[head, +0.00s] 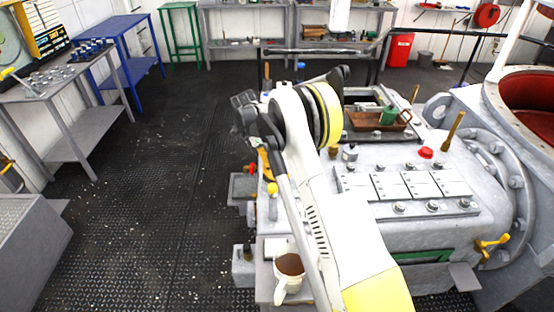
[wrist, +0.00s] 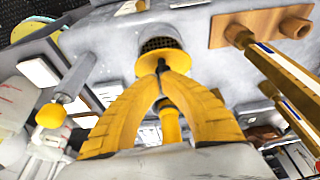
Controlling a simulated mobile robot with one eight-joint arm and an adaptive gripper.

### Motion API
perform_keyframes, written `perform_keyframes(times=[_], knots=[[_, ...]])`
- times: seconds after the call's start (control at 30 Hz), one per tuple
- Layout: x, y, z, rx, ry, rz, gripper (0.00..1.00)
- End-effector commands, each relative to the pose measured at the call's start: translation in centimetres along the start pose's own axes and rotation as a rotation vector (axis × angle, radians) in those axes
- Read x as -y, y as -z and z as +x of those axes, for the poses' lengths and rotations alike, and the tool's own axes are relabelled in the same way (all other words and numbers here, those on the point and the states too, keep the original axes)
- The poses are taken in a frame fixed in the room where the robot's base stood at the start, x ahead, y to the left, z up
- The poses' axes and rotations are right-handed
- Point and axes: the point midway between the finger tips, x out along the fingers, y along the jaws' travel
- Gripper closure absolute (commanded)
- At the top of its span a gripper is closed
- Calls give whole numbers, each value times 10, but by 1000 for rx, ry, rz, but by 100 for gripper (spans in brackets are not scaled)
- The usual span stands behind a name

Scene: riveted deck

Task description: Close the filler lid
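In the wrist view, a round yellow filler mouth (wrist: 163,46) with a dark mesh inside is uncovered on the grey housing. My gripper (wrist: 162,67) has two yellow fingers whose dark tips meet in front of the mouth's near rim. I see nothing clearly held between them, and I cannot tell whether the tips touch the rim. A yellow post-like part (wrist: 170,122) shows between the fingers; I cannot tell if it belongs to the lid. The lid is not clearly identifiable. In the head view, my arm hides the filler and most of the gripper.
A yellow ball knob (wrist: 50,115) on a grey rod stands left of the fingers. A brown plate with fittings (wrist: 262,26) and striped yellow tubes (wrist: 280,85) are at the right.

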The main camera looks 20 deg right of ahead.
Motion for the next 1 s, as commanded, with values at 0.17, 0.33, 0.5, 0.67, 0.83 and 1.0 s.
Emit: perform_keyframes(times=[0.17, 0.33, 0.5, 0.67, 0.83, 1.0], knots=[[0, -16, 9, -12, 0, -1, 100], [0, -25, 15, -131, -3, -3, 100], [1, -30, 20, -210, -4, -3, 100], [0, -32, 22, -252, -6, -2, 100], [1, -33, 23, -270, -6, -1, 100], [1, -33, 23, -272, -6, -1, 100]])
